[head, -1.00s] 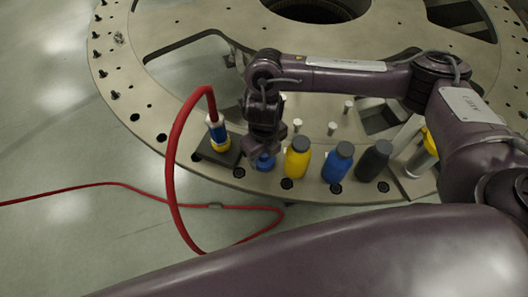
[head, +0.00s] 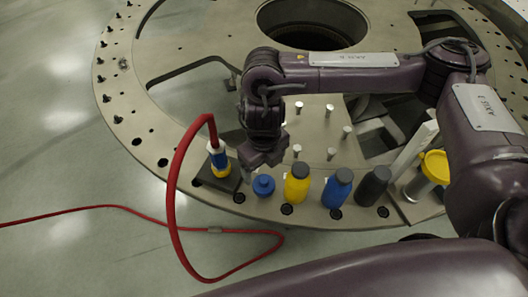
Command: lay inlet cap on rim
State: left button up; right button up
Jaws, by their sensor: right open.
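A small blue cap with a raised knob (head: 263,185), which looks like the inlet cap, sits on the grey metal rim (head: 325,215) of the turret plate, left of the yellow bottle. My right gripper (head: 262,164) points down just above and behind the cap. It is open and looks clear of the cap, though its fingers are small and dark here. My left gripper is not in view.
A blue-and-yellow fitting with a red hose (head: 219,160) stands left of the cap on a dark block. To the right stand a yellow bottle (head: 297,184), a blue bottle (head: 337,188), a dark bottle (head: 373,186) and a yellow-topped cylinder (head: 434,168). Several pegs stand behind.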

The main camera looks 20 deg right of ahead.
aim_at(264, 180)
jog(key=shift+r, duration=2.5)
